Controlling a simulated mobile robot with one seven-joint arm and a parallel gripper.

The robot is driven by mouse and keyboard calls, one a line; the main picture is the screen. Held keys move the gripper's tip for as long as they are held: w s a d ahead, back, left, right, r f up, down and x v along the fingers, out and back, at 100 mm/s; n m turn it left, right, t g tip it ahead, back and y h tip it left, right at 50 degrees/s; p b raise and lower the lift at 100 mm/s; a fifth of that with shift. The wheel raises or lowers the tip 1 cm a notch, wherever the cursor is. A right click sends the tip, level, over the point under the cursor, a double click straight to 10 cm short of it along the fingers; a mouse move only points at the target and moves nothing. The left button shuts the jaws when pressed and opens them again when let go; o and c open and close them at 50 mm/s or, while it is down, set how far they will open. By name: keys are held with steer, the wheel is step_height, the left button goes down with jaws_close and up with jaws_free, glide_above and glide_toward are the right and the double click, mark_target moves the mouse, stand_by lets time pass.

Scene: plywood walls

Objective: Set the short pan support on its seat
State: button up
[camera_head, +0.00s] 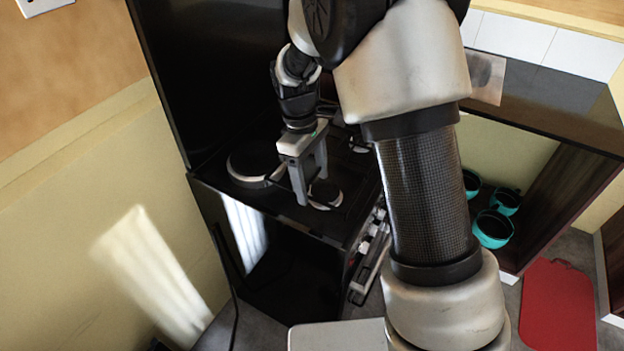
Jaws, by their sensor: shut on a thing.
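My gripper (312,190) points down over the front part of the black stove top (222,190). Its grey fingers are shut on the short pan support (318,206). Only thin dark bars of the support show by the fingertips, against the black hob. I cannot tell whether it touches the hob. A small round burner (328,194) lies just right of and under the fingertips. Another burner shows partly behind, at the right. The support's seat is hard to make out on the dark surface.
The stove's front with knobs (372,240) faces right. A dark counter (545,95) stands at the right, with teal pots (492,228) on the shelf under it. A red board (558,305) lies on the floor at lower right. My arm hides the middle.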

steer(key=shift+f+b, duration=1.15)
steer(key=shift+f, duration=0.8)
steer(key=shift+f, duration=0.2)
